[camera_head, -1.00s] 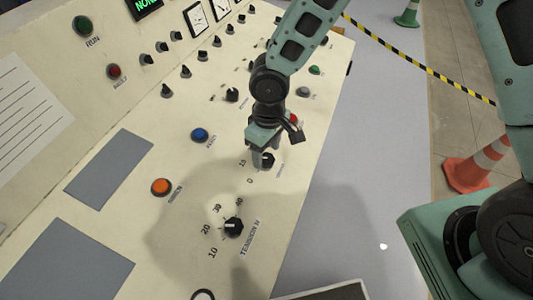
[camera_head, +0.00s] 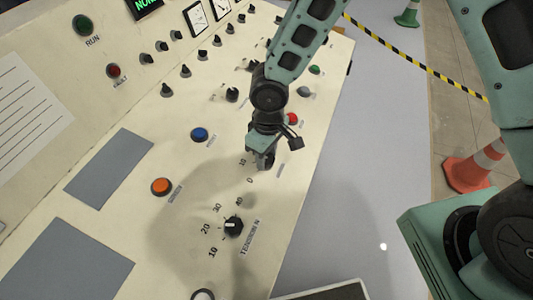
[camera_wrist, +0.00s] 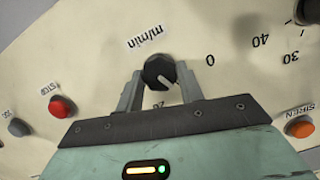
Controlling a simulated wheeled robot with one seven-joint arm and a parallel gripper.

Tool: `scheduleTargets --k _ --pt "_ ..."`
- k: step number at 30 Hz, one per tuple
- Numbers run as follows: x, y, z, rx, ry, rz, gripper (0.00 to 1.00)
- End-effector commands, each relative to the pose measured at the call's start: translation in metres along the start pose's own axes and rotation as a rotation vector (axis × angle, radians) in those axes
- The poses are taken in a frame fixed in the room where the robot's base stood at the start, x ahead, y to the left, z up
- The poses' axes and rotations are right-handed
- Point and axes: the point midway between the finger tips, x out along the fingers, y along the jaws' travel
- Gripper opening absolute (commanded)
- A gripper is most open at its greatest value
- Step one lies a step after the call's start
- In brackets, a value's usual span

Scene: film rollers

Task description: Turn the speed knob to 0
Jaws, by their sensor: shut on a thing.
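The speed knob (camera_wrist: 157,72) is black, round, with a white pointer line, beside the printed "m/min" label. In the wrist view its pointer faces down and slightly right, between the "20" below and the "0" (camera_wrist: 210,60) to the right. My gripper (camera_wrist: 160,69) has one finger on each side of the knob and is shut on it. In the head view my gripper (camera_head: 262,160) is down at the panel and largely hides the knob.
The tension knob (camera_head: 233,226) stands nearer on the cream panel (camera_head: 120,230). An orange button (camera_head: 162,187), a blue button (camera_head: 199,134) and a red button (camera_head: 292,119) lie around. Several small black knobs line the panel's back. Open floor is to the right.

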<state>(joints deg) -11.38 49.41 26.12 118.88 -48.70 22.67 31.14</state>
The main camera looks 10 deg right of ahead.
Motion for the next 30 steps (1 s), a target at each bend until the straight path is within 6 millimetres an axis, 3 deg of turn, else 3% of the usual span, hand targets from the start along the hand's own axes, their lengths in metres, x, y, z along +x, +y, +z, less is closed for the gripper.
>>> scheduleTargets --k 8,30 --pt "0.0016 -0.0009 -0.0001 -0.138 0.000 0.033 0.14" --pt "0.0021 -0.0039 0.0018 -0.722 -0.001 0.165 0.14"
